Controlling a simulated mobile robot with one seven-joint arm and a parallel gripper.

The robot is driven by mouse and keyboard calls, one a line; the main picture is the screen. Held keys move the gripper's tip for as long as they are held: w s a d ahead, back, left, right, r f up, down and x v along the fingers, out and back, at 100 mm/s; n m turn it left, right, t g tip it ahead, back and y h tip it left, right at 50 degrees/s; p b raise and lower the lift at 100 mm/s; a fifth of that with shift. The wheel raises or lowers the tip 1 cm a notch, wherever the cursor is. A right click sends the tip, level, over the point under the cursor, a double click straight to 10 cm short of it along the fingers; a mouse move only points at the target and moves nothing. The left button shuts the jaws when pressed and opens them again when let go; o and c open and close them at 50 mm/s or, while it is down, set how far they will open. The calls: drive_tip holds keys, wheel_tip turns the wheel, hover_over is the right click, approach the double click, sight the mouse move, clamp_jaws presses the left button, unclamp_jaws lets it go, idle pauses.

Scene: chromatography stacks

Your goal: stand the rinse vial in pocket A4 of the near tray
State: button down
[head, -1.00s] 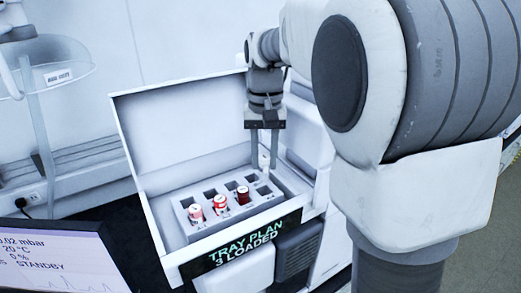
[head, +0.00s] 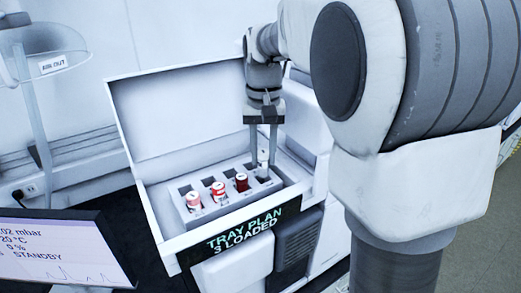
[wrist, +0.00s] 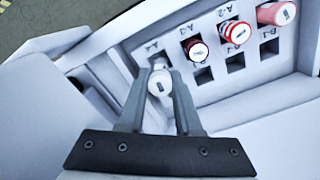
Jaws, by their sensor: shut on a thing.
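The rinse vial (wrist: 159,83) is a small pale vial with a whitish cap. It stands roughly upright between the fingers of my gripper (wrist: 160,85), which is shut on it. In the head view my gripper (head: 263,160) holds the vial (head: 263,156) at the right end of the near tray's front row. The near tray (head: 210,222) is a grey block with square pockets. In the wrist view the vial is beside the A-4 label, at the end of the row. The vial's lower end is hidden, so I cannot tell how deep it sits in pocket A4.
Three vials stand in the same row: a dark red one (wrist: 198,50), a red one (wrist: 236,32) and a pinkish one (wrist: 278,14). The other row's visible pockets are empty. A raised white lid (head: 175,115) and box walls surround the tray. A monitor (head: 60,245) stands at left.

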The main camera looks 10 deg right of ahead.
sight(263, 167)
drive_tip(key=shift+f, duration=0.15)
idle(0.3)
drive_tip(key=shift+f+b, duration=0.8)
drive_tip(key=shift+f, duration=0.4)
drive_tip(key=shift+f, duration=0.1)
drive_tip(key=shift+f+b, duration=0.4)
drive_tip(key=shift+f, duration=0.1)
drive_tip(key=c, duration=0.5)
unclamp_jaws()
drive_tip(key=o, duration=0.4)
